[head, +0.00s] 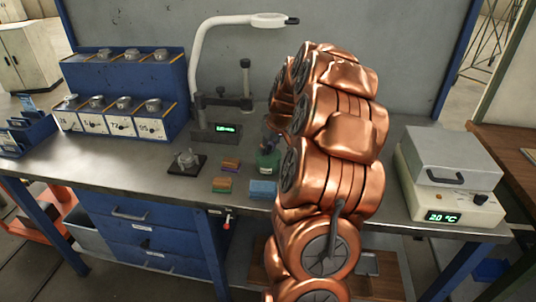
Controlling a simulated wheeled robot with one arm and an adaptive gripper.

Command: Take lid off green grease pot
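The green grease pot (267,162) stands on the grey workbench (130,178), just left of my copper-coloured arm. My arm hides its right side. The dark end of my gripper (270,137) shows just above the pot, mostly hidden behind my arm links. I cannot tell whether its fingers touch the lid, or whether they are open or shut. The lid itself cannot be made out clearly against the dark gripper.
Small coloured blocks (226,174) and a blue block (262,190) lie near the pot. A dark-based fixture (187,164) is to the left. A gauge stand (222,125) and lamp (205,55) stand behind. A heater box (450,180) is at right; blue racks (125,80) at left.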

